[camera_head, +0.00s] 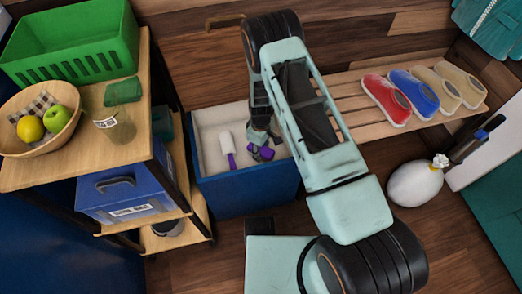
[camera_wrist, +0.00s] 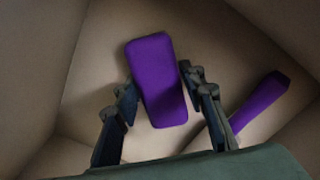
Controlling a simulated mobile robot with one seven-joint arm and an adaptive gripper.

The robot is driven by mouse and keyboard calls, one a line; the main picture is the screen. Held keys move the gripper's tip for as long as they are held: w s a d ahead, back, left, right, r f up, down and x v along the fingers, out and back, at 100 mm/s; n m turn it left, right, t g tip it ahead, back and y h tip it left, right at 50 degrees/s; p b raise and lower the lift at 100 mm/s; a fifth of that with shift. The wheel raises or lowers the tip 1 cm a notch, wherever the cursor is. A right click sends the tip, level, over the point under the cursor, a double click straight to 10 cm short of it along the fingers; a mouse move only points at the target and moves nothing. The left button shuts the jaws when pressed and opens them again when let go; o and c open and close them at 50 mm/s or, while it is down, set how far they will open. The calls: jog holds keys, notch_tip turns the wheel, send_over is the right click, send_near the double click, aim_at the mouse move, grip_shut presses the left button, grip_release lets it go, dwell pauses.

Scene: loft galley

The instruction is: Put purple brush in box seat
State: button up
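The box seat (camera_head: 232,188) is an open blue box with a pale lining, left of the slatted bench. My gripper (camera_head: 262,138) reaches down into it. In the wrist view a purple brush (camera_wrist: 156,80), seen as a rounded block, lies between the fingertips of my gripper (camera_wrist: 161,88). It also shows below the gripper in the head view (camera_head: 266,153). The fingers flank its sides closely; I cannot tell whether they press on it. A white brush with a purple handle (camera_head: 228,148) lies left of the gripper; a purple handle (camera_wrist: 262,93) shows right in the wrist view.
A wooden shelf unit (camera_head: 105,120) at left carries a green basket (camera_head: 75,45), a fruit bowl (camera_head: 75,117) and a blue case (camera_head: 125,190). Shoes (camera_head: 415,92) sit on the bench (camera_head: 345,88) at right. A white sack (camera_head: 415,183) stands on the floor.

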aim_at(261, 149)
jog(key=shift+o, duration=1.4)
jog(key=shift+r, duration=0.15)
notch_tip(261, 149, up, 12)
jog(key=p, duration=0.4)
jog(key=shift+s, duration=0.1)
